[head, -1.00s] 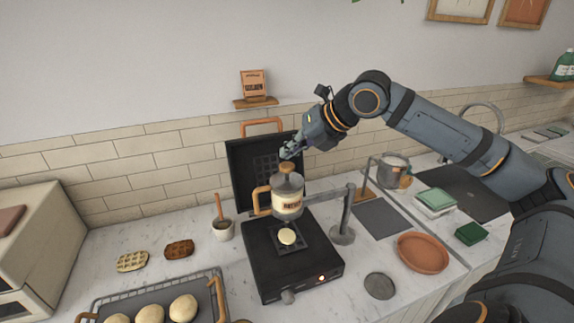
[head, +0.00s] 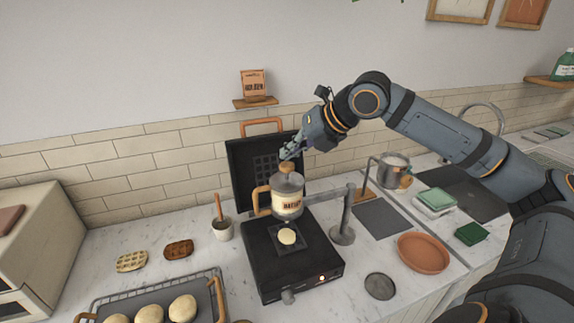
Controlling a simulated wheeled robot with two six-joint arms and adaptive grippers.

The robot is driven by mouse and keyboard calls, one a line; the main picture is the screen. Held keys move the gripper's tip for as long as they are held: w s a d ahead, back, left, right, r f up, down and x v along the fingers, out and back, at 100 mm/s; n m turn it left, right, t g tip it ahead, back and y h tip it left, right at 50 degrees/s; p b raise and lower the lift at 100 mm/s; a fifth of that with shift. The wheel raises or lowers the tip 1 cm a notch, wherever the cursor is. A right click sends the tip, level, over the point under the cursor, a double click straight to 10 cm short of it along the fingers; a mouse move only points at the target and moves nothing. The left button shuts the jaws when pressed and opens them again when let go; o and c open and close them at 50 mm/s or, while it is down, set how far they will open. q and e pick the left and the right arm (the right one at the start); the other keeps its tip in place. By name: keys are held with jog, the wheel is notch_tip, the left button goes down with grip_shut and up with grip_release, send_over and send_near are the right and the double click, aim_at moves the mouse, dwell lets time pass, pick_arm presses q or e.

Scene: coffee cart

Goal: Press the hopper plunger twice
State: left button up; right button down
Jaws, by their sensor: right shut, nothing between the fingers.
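The hopper (head: 287,195) is a clear cylinder with a label and an orange side handle, held on a grey stand above the open waffle iron (head: 262,261). Its plunger has a tan knob (head: 287,168) on top. My right gripper (head: 288,155) is shut and empty, with its fingertips at the top of the knob; whether they touch it is hard to tell. A pale round of batter (head: 287,236) lies on the iron's lower plate. The iron's lid (head: 258,158) stands open behind. My left gripper is out of view.
The grey hopper stand (head: 343,236) rises right of the iron. A cup with a brush (head: 222,230), two waffles (head: 132,261) and a tray of buns (head: 203,283) are on the left. A terracotta plate (head: 423,253) and a metal pot (head: 394,168) are on the right.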

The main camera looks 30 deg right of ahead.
aim_at(290, 165)
jog(key=shift+f, duration=0.25)
jog(key=shift+f+b, duration=0.75)
jog(key=shift+b, duration=0.1)
dwell(0.6)
jog(key=shift+r+p, duration=1.15)
jog(key=shift+p, duration=0.05)
notch_tip(290, 165, up, 5)
jog(key=p, duration=0.5)
jog(key=shift+r, duration=0.15)
dwell(0.5)
